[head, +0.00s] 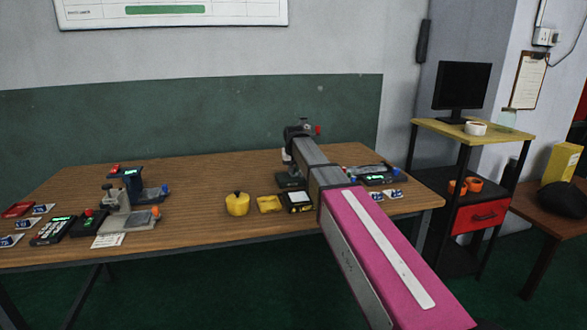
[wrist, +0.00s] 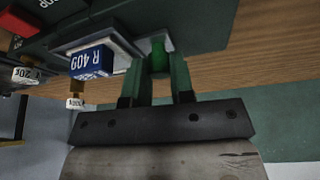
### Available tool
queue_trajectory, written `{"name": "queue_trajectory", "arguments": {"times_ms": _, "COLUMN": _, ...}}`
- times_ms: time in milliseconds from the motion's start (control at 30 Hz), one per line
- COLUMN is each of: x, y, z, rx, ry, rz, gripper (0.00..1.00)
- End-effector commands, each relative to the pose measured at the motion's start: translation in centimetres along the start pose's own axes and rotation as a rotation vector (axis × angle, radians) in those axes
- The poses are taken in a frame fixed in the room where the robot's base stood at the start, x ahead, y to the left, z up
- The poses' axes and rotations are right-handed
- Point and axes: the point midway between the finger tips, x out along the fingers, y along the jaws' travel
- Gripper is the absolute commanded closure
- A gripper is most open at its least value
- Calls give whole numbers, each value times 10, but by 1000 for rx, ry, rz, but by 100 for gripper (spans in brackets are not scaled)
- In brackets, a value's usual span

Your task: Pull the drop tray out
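In the wrist view a green knob (wrist: 158,55) stands in front of a pale grey plate, which may be the drop tray. My gripper (wrist: 161,68) has its two green fingers on either side of this knob. I cannot tell whether the fingers press on it. My gripper is hidden there, and so is most of the tray area.
A shelf stand (head: 473,135) with a monitor (head: 461,87) stands to the right. Bare tabletop lies mid-table.

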Motion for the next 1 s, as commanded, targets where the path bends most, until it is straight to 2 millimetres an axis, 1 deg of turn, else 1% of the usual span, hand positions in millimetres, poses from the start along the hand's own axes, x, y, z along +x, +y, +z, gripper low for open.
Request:
{"name": "queue_trajectory", "arguments": {"times_ms": 67, "x": 0, "y": -2, "z": 0, "rx": -1, "ry": 0, "rz": 1, "gripper": 100}}
{"name": "queue_trajectory", "arguments": {"times_ms": 167, "x": -1, "y": -10, "z": 1, "rx": -1, "ry": 0, "rz": 1, "gripper": 100}}
{"name": "queue_trajectory", "arguments": {"times_ms": 267, "x": -2, "y": -26, "z": 3, "rx": -4, "ry": 0, "rz": 0, "gripper": 100}}
{"name": "queue_trajectory", "arguments": {"times_ms": 400, "x": -4, "y": -54, "z": 7, "rx": -5, "ry": 0, "rz": 0, "gripper": 100}}
{"name": "queue_trajectory", "arguments": {"times_ms": 533, "x": -6, "y": -74, "z": 10, "rx": -4, "ry": 0, "rz": 0, "gripper": 100}}
{"name": "queue_trajectory", "arguments": {"times_ms": 633, "x": -6, "y": -79, "z": 11, "rx": -1, "ry": 0, "rz": 1, "gripper": 100}}
{"name": "queue_trajectory", "arguments": {"times_ms": 867, "x": -6, "y": -80, "z": 11, "rx": 0, "ry": -1, "rz": -3, "gripper": 100}}
{"name": "queue_trajectory", "arguments": {"times_ms": 900, "x": -6, "y": -80, "z": 11, "rx": 0, "ry": -1, "rz": -4, "gripper": 68}}
{"name": "queue_trajectory", "arguments": {"times_ms": 933, "x": -6, "y": -80, "z": 11, "rx": 0, "ry": -1, "rz": -4, "gripper": 58}}
{"name": "queue_trajectory", "arguments": {"times_ms": 967, "x": -6, "y": -80, "z": 11, "rx": 0, "ry": -1, "rz": -4, "gripper": 52}}
{"name": "queue_trajectory", "arguments": {"times_ms": 1000, "x": -6, "y": -80, "z": 11, "rx": 0, "ry": -1, "rz": -3, "gripper": 52}}
